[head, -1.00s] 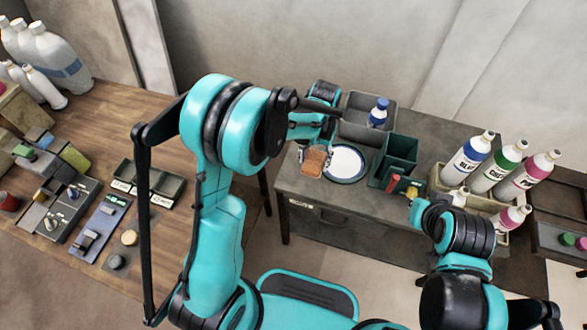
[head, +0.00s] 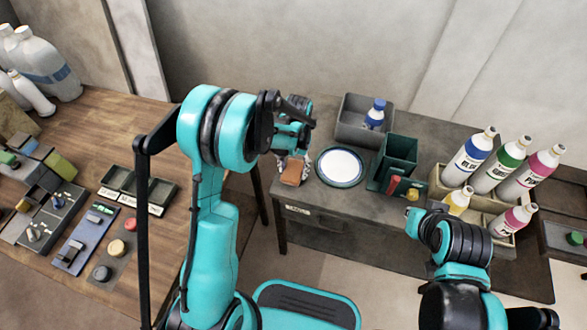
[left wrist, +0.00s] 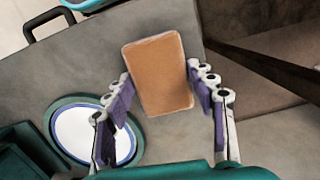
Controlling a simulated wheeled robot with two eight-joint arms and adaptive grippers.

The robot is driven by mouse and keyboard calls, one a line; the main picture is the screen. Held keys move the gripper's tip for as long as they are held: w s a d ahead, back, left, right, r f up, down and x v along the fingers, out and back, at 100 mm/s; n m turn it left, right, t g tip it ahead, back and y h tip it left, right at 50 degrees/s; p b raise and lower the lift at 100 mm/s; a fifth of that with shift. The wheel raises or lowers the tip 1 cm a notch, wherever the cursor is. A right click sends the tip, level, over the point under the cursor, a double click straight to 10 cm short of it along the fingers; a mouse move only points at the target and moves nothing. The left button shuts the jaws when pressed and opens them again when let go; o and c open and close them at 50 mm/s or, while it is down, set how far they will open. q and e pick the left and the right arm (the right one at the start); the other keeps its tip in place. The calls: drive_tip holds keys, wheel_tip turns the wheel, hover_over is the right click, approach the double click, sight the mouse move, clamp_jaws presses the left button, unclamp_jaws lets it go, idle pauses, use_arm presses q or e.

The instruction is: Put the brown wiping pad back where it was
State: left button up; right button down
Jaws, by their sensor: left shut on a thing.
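The brown wiping pad (head: 293,175) is in my left gripper (head: 290,164), near the left end of the grey table. In the left wrist view the pad (left wrist: 160,72) lies between the two purple-lined fingers of the left gripper (left wrist: 163,98), which is shut on it. The pad is beside the white plate with a dark green rim (head: 340,167), to its left and apart from it in the head view. Whether the pad touches the tabletop is not clear. Part of my right arm shows at the right, but its gripper fingers cannot be made out.
A beige crate (head: 437,184) holds several bottles. A wooden bench (head: 150,236) with trays stands left, across a gap.

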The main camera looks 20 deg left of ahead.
sight(295, 167)
use_arm(q)
drive_tip(key=shift+f, duration=0.25)
drive_tip(key=o, duration=1.6)
drive_tip(key=shift+r, duration=0.1)
drive_tip(key=shift+r, duration=0.3)
wheel_tip(295, 167, up, 12)
drive_tip(key=w+f+p, duration=0.1)
drive_tip(key=p, duration=0.4)
drive_tip(key=s+a+r+t, duration=0.2)
drive_tip(key=s+r+t, duration=0.2)
drive_tip(key=s+r, duration=0.55)
drive_tip(key=shift+s+a+r+n+t, duration=0.2)
drive_tip(key=shift+s+r+t, duration=0.45)
drive_tip(key=shift+s, duration=0.75)
drive_tip(key=shift+s+a+r+n+t, duration=0.1)
drive_tip(key=shift+s+r+n+t, duration=0.2)
drive_tip(key=shift+s+t, duration=0.85)
drive_tip(key=shift+s+a+r+n+t, duration=0.15)
drive_tip(key=shift+s+r+t, duration=0.35)
drive_tip(key=shift+s, duration=1.15)
